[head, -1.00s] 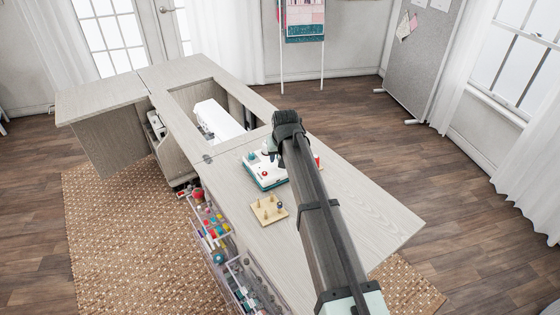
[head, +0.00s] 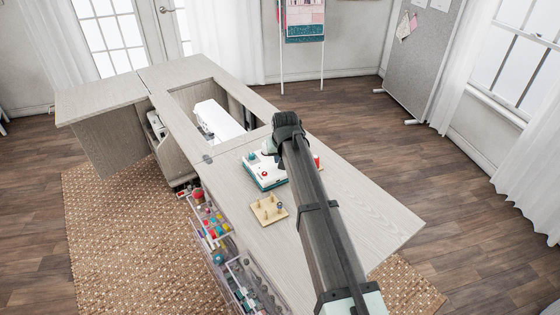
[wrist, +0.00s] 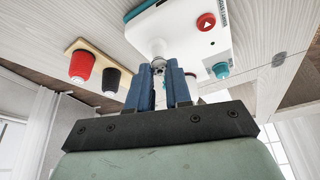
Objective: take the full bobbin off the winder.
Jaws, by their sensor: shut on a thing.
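The winder (head: 262,181) is a white unit with a teal base on the cabinet top; its white body (wrist: 201,36) and red button (wrist: 206,21) fill the top of the wrist view. My gripper (wrist: 160,76) has its blue fingers closed in beside the winder's white rounded post. A small pale grey piece, the bobbin (wrist: 158,66), shows between the fingertips, mostly hidden by them. I cannot tell whether it is still seated on the winder. In the head view my arm covers the fingertips and the bobbin.
A wooden peg board (head: 269,210) stands near the cabinet's left edge. A red spool (wrist: 82,66) and a black spool (wrist: 111,80) stand on a wooden base beside the winder. An open rack of colourful supplies (head: 212,225) hangs below that edge. The tabletop's right part is clear.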

